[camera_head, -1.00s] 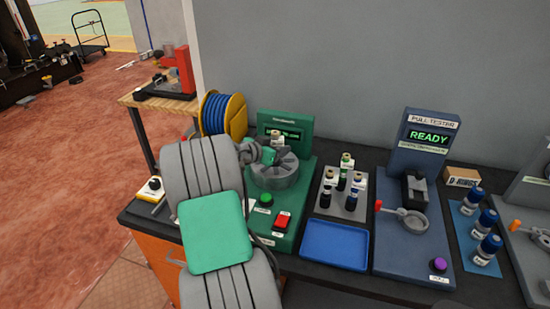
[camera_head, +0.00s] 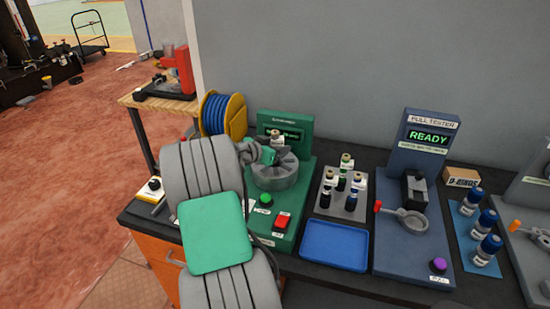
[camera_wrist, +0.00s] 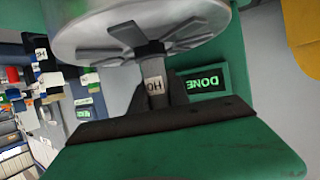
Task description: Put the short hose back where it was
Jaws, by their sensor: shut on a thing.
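The short hose (camera_wrist: 155,80) is a dark piece with a white label; its label and top also show in the head view (camera_head: 276,136). It stands at the middle of the round grey jaw head (camera_head: 273,172) of the green crimping machine (camera_head: 290,122). My gripper (camera_wrist: 157,98) is shut on the hose, with its dark fingers close to the jaw head. In the head view my arm hides part of the gripper. The machine's screen (camera_wrist: 208,80) reads DONE in the wrist view.
A grey rack (camera_head: 343,211) with several labelled bottle-like pieces stands right of the machine, behind an empty blue tray (camera_head: 334,246). The pull tester (camera_head: 408,240) reads READY. A yellow reel (camera_head: 236,116) of blue hose stands at the left. Blue cylinders (camera_head: 481,222) stand at the right.

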